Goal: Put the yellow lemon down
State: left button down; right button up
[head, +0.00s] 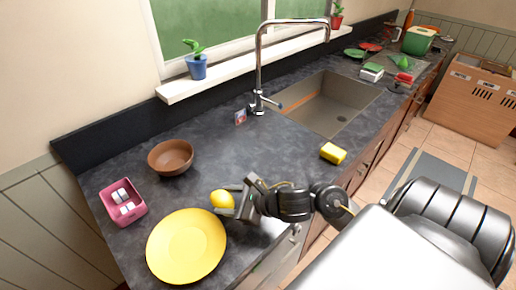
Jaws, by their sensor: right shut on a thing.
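The yellow lemon (221,200) is at the fingertips of my right gripper (229,199), just beyond the upper right rim of the yellow plate (186,246). My right gripper is shut on the lemon, and its arm comes in from the right over the dark counter. I cannot tell whether the lemon touches the counter or is held a little above it. My left gripper is not in view.
A brown bowl (171,157) and a pink container (123,203) with white items stand left of the lemon. A yellow sponge (333,153) lies near the sink (328,104). The faucet (259,70) rises behind. Bare counter (225,152) lies between the bowl and the sink.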

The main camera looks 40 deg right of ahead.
jog(key=shift+w+d, duration=0.1)
jog(key=s+d+r+m+t+h+p, duration=0.15)
jog(key=d+r+m+h+p, duration=0.35)
jog(key=d, duration=0.6)
jog(key=s+d+r+m+h+p, duration=0.2)
jog(key=s+d+r+h, duration=0.1)
jog(key=d+r, duration=0.55)
jog(key=w+d+f+b, duration=0.1)
jog(key=w+f+b, duration=0.2)
jog(key=w+b, duration=0.1)
jog(key=w+f+b, duration=0.4)
jog(key=w, duration=0.1)
jog(key=w+d+f+b, duration=0.1)
jog(key=w+f+b, duration=0.3)
jog(key=shift+w+d+f, duration=0.2)
jog(key=shift+w+d, duration=0.15)
jog(key=shift+w+f, duration=0.15)
jog(key=shift+f, duration=1.7)
